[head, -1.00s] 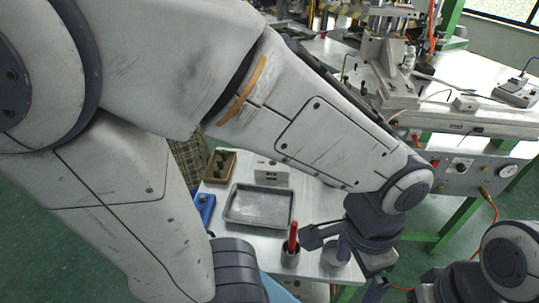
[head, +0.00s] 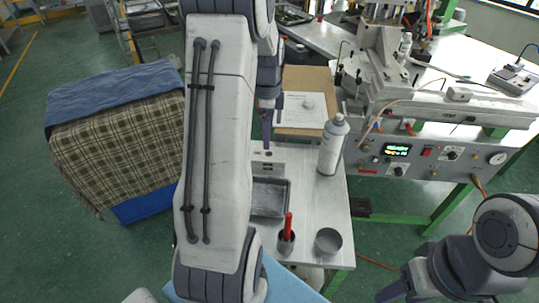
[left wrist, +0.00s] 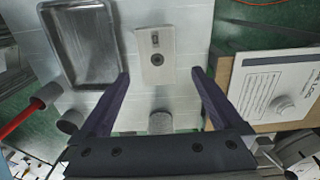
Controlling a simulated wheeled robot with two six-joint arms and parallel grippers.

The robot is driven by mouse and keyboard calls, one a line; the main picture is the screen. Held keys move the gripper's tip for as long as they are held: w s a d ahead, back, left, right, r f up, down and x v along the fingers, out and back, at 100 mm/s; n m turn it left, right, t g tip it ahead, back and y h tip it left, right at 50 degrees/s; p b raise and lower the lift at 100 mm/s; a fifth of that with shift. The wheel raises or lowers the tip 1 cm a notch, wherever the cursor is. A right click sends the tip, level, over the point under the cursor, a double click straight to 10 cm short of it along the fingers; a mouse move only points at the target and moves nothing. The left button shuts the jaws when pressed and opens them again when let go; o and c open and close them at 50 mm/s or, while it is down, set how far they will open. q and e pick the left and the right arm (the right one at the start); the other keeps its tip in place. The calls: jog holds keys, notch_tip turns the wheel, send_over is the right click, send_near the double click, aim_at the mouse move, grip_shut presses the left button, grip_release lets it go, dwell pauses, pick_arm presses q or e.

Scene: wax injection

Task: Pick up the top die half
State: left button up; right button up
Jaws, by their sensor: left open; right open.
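A pale grey die block (head: 268,160) lies on the metal table behind the tray, partly hidden by my left arm in the head view. In the left wrist view the block (left wrist: 155,58) shows a dark round hole and a small slot on its upper face. My left gripper (left wrist: 159,76) is open and empty above the table, its fingertips either side of the block's near end in that view, apparently not touching it. In the head view its dark finger (head: 267,130) points down near the block. My right gripper (head: 392,292) is low at the right, away from the table.
A metal tray (head: 286,198), a cup with a red-handled tool (head: 287,243), an empty grey cup (head: 328,241) and a spray can (head: 332,146) stand around the block. A cardboard box with a paper (head: 306,78) is behind. The injection machine (head: 425,155) is right.

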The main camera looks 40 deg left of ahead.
aim_at(269, 154)
pick_arm(q)
notch_tip(269, 154, down, 3)
jog(key=shift+r, duration=0.1)
jog(key=f, duration=0.1)
jog(key=f+p, duration=0.1)
jog(key=f, duration=0.2)
jog(key=shift+s+d+f, duration=0.15)
jog(key=shift+d, duration=0.1)
jog(key=shift+f, duration=0.4)
jog(key=c, duration=1.6)
